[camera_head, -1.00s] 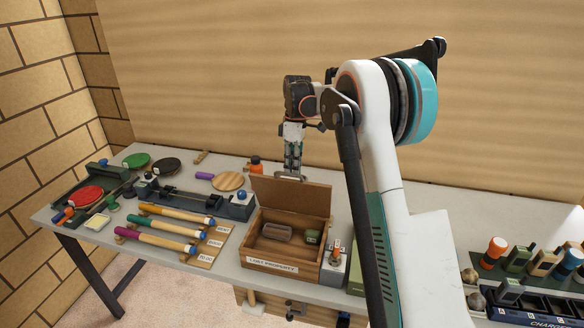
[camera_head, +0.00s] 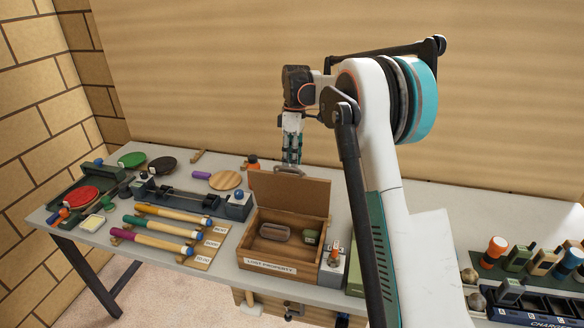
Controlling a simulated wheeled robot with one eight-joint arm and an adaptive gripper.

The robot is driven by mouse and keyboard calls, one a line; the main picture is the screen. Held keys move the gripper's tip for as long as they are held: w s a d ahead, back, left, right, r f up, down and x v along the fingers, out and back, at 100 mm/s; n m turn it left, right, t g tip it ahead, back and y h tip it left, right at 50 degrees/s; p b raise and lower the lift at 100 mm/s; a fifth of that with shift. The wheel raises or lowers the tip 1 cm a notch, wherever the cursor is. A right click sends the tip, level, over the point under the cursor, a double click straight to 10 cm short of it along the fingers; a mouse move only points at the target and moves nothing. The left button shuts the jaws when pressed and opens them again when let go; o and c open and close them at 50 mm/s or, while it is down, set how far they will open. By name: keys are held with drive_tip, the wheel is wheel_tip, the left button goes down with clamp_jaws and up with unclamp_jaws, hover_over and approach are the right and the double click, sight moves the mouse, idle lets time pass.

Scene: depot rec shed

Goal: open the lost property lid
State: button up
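The lost property box (camera_head: 271,267) is a brown wooden box with a white label on its front, standing on the grey table. Its lid (camera_head: 288,190) stands raised at the back, close to upright, so the inside shows. A grey oblong item (camera_head: 275,232) and a small green item (camera_head: 311,237) lie in the box. My gripper (camera_head: 290,167) points down at the top edge of the lid, by a grey handle there. Its fingers look close together, but I cannot tell whether they grip the handle or only touch it.
Left of the box are three handled tools on a labelled board (camera_head: 206,250), a dark clamp-like rig (camera_head: 185,198) and bats (camera_head: 83,196). A small grey device (camera_head: 334,268) stands close at the box's right. A charging rack (camera_head: 535,316) is at far right.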

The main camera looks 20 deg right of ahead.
wheel_tip(320, 180, up, 8)
drive_tip(key=w+d, duration=0.1)
drive_tip(key=shift+w, duration=0.15)
drive_tip(key=shift+r, duration=0.1)
idle(0.4)
drive_tip(key=s+a+r+m+t+h+b, duration=0.1)
drive_tip(key=s+a+m+t+b, duration=0.2)
drive_tip(key=s, duration=0.7)
drive_tip(key=s+a+m+t+b, duration=0.25)
drive_tip(key=s+a+b, duration=0.2)
drive_tip(key=s, duration=0.45)
drive_tip(key=s+a+f+m+t+b, duration=0.1)
drive_tip(key=s+a+f+m+b, duration=0.1)
drive_tip(key=s+f, duration=0.5)
drive_tip(key=s+a+f+m+t+b, duration=0.2)
drive_tip(key=s+f, duration=0.6)
drive_tip(key=s, duration=0.4)
drive_tip(key=shift+s+f+m+b, duration=0.3)
drive_tip(key=shift+s+m, duration=0.1)
drive_tip(key=shift+m, duration=0.25)
